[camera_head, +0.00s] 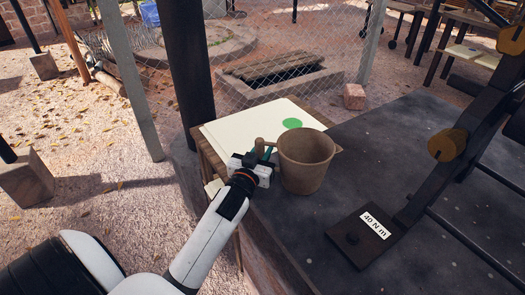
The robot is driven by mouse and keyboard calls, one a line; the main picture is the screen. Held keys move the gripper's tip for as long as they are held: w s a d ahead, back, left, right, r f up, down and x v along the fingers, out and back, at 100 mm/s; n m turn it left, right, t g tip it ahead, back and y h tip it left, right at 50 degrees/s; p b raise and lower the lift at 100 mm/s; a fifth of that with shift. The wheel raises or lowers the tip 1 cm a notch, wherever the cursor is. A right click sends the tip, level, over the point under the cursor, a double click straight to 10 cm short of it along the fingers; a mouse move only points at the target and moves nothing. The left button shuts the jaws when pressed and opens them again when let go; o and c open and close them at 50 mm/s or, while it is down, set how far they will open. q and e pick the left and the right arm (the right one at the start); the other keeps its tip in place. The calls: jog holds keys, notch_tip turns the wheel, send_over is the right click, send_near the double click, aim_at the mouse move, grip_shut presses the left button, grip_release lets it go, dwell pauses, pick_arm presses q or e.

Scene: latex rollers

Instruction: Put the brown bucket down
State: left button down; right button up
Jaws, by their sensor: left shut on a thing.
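The brown bucket (306,163) is upright at the near edge of the dark tabletop, beside a pale board with a green round mark. My left gripper (263,153) is at the bucket's left side, shut on its handle. The fingertips are partly hidden, and I cannot tell whether the bucket's base touches the surface below. My right gripper is not in view.
The pale board (225,131) bears a green disc (292,123) behind the bucket. A dark roller machine (437,165) with a "40 N m" plate (376,226) stands at the right. A dark post (188,70) rises behind the board. Dark tabletop (385,130) lies clear right of the bucket.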

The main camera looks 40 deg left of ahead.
pick_arm(q)
jog(key=c, duration=1.2)
grip_release()
jog(key=shift+f, duration=0.1)
jog(key=v, duration=1.2)
jog(key=shift+s, duration=0.1)
